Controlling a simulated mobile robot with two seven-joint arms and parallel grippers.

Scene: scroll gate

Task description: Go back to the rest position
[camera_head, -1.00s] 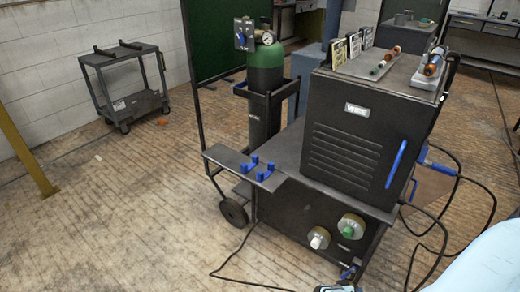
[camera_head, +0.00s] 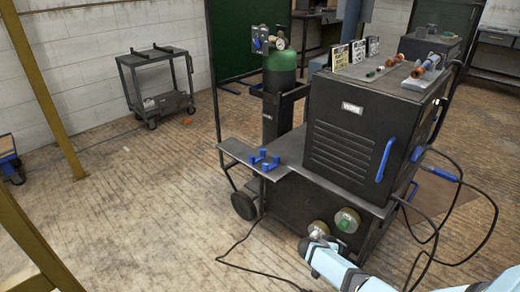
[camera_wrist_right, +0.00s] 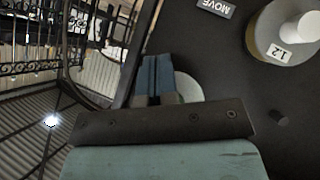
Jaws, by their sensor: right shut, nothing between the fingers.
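My right arm comes in from the lower right in the head view. Its gripper (camera_head: 306,248) is in front of the lower front panel of the black welding cart, close below the dial with the white knob (camera_head: 318,230). The dial with the green knob (camera_head: 347,220) is just to its right. In the right wrist view the blue fingers (camera_wrist_right: 153,76) are together and hold nothing. A pale round disc (camera_wrist_right: 188,86) shows partly behind them. A dial marked 1.2 (camera_wrist_right: 284,34) is at upper right. I cannot tell whether the fingers touch the panel. My left gripper is not in view.
The black welder (camera_head: 350,140) has a blue handle (camera_head: 386,160) and stands on the cart. A green gas cylinder (camera_head: 279,72) is behind. Cables (camera_head: 480,245) lie at right. Yellow posts (camera_head: 45,90) and a small cart (camera_head: 155,85) are left. The floor between is open.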

